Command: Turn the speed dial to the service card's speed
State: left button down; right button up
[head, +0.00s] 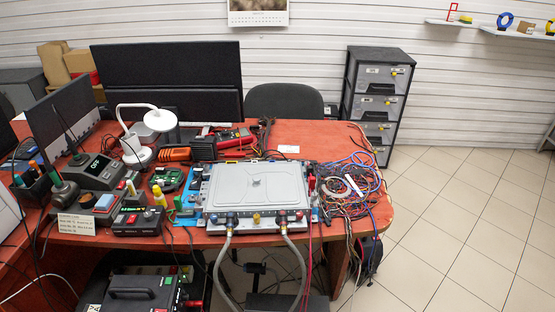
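A white service card (76,223) with several lines of print stands at the front left of the red desk; the print is too small to read. Just right of it is a dark control box (138,221) with a small red spot on its front. I cannot make out the speed dial or its setting for sure. A grey cold plate (256,187) lies in the middle of the desk, with two grey hoses (293,252) hanging from its front fittings. Neither of my grippers is in view.
A soldering station (98,171) and a white lamp (137,150) stand at the left of the desk. Tangled wires (352,190) cover the right end. A black case (140,291) stands low in front. The tiled floor (450,220) at right is clear.

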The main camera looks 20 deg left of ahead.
aim_at(148, 216)
jog(key=u, duration=1.65)
